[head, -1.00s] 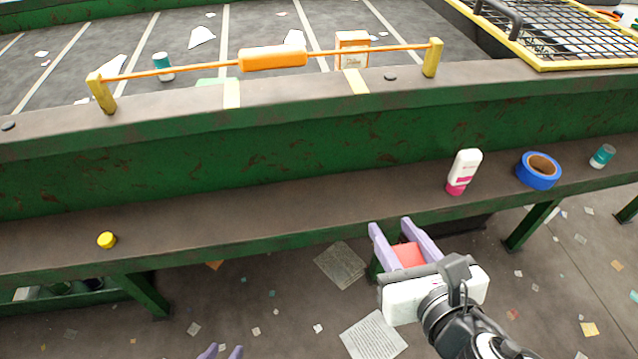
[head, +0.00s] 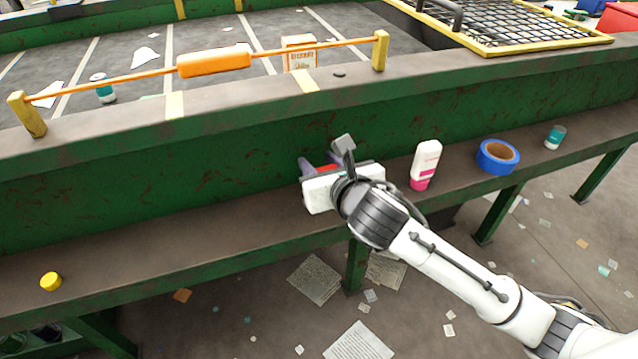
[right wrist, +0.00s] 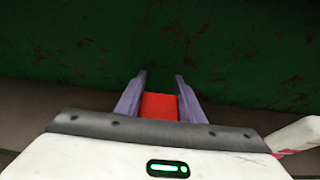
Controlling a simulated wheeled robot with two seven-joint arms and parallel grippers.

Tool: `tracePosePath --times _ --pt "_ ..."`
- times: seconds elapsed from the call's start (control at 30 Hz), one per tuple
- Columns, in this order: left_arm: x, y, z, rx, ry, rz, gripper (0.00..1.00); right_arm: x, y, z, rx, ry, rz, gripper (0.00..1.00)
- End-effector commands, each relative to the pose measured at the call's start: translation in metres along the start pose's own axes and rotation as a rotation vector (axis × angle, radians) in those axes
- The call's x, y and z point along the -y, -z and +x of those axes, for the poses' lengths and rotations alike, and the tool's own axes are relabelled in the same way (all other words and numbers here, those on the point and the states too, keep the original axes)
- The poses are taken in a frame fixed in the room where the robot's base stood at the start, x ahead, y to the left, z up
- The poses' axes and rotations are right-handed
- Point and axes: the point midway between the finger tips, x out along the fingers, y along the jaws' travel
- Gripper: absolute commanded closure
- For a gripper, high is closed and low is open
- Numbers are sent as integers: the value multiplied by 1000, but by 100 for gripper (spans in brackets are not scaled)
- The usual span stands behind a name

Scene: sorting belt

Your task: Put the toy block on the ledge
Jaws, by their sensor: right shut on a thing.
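The red toy block (right wrist: 160,107) sits between the purple fingers of my right gripper (right wrist: 160,82) in the right wrist view. In the head view only a sliver of the block (head: 328,168) shows, behind the gripper's white body. My right gripper (head: 320,161) is shut on it, over the brown ledge (head: 170,238) and close to the green wall. Whether the block touches the ledge is hidden. My left gripper is not in view.
On the ledge, a white and pink bottle (head: 425,163) stands just right of my gripper, then blue tape (head: 497,157) and a teal-labelled container (head: 555,137). A yellow cap (head: 50,281) lies far left. The ledge between cap and gripper is clear.

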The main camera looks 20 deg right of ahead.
Motion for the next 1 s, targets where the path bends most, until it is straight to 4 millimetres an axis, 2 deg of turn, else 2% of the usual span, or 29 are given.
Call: tracePosePath --times 0.17,0.3,0.4,0.73,0.77,0.83,0.87,1.0 --pt "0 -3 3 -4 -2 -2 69 0 14 6 1 1 1 87" --pt "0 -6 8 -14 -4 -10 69 0 38 15 -1 1 3 87" --pt "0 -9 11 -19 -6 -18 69 0 48 22 1 1 4 87" --pt "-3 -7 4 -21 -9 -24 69 0 46 23 2 1 -1 87" --pt "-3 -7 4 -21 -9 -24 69 0 47 23 2 1 -1 62" --pt "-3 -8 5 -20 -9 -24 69 0 47 23 2 1 -1 50" --pt "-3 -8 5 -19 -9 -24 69 0 47 23 2 1 -1 47" --pt "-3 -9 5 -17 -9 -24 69 0 46 23 2 1 -1 47"
